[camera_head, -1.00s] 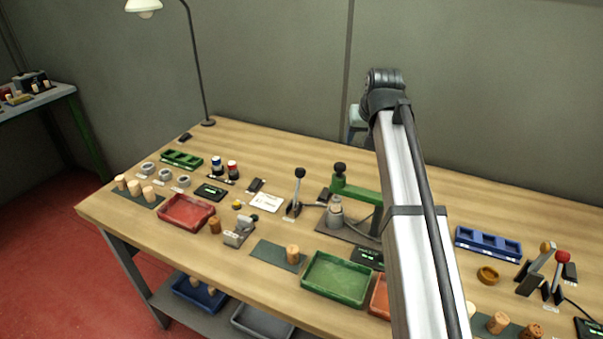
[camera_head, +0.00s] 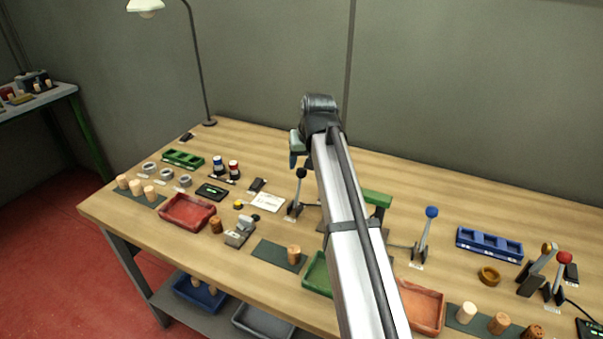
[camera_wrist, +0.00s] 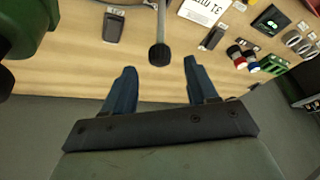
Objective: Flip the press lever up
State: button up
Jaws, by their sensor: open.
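A lever with a black knob (camera_head: 301,174) stands upright on a small base beside the green press (camera_head: 377,198), which my arm partly hides. In the wrist view, its black knob (camera_wrist: 158,55) and grey shaft lie between and just beyond the fingertips. My gripper (camera_wrist: 160,68) is open, with its two blue fingers apart on either side of the knob and nothing held. In the head view, my gripper (camera_head: 294,160) is just above and slightly left of the knob. The label at the lever's foot is too small to read.
A white card (camera_head: 267,202) and a dark block (camera_head: 257,185) lie left of the lever. A blue-knobbed lever (camera_head: 431,212) stands to the right, with yellow and red ones farther right. A red tray (camera_head: 187,212) is at the left. The table behind is clear.

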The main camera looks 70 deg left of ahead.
aim_at(302, 170)
jog(key=x, duration=0.6)
jog(key=shift+a+f, duration=0.15)
jog(key=shift+f, duration=0.05)
jog(key=shift+c, duration=0.5)
grip_shut()
